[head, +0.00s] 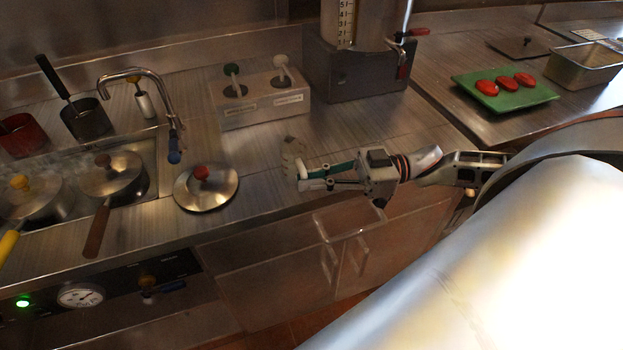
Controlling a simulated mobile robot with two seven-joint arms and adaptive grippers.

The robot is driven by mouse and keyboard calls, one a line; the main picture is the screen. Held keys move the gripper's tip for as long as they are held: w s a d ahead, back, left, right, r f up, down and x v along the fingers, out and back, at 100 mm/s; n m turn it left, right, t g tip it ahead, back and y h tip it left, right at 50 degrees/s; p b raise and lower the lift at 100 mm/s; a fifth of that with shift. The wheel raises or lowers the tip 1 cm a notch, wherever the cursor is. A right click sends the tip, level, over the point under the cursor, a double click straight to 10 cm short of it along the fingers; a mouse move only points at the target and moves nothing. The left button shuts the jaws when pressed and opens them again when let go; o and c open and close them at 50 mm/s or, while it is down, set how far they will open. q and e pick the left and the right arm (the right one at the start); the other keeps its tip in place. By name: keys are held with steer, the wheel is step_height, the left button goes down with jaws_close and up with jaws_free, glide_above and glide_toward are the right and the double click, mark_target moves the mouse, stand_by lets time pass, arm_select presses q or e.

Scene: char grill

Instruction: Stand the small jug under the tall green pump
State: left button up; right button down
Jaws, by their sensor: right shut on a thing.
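The green-topped pump (232,78) stands at the left of a pale dispenser box (258,113) on the steel counter. A white-topped pump (282,72) stands to its right. My right gripper (300,173) reaches in from the right, over the counter in front of the box. It is shut on a small greyish thing at its fingertips, which looks like the small jug (291,149). The jug is partly hidden by the fingers and its shape is hard to make out. It is apart from the box, to the right of and nearer than the green pump. My left gripper is not in view.
A domed lid (207,190) with a red knob lies left of my gripper. Lidded pans (113,178) and a tap (150,75) are farther left. A tall dispenser (352,70) stands behind right. A green board (506,94) holds red pieces. Counter before the box is clear.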

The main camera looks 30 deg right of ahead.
steer(key=c, duration=2.1)
jaws_free()
steer(key=shift+f, duration=0.1)
steer(key=shift+c, duration=0.2)
steer(key=shift+s+d, duration=0.1)
steer(key=shift+d, duration=0.1)
steer(key=p+v, duration=0.2)
steer(key=v, duration=0.9)
steer(key=shift+d, duration=0.25)
steer(key=shift+s, duration=0.1)
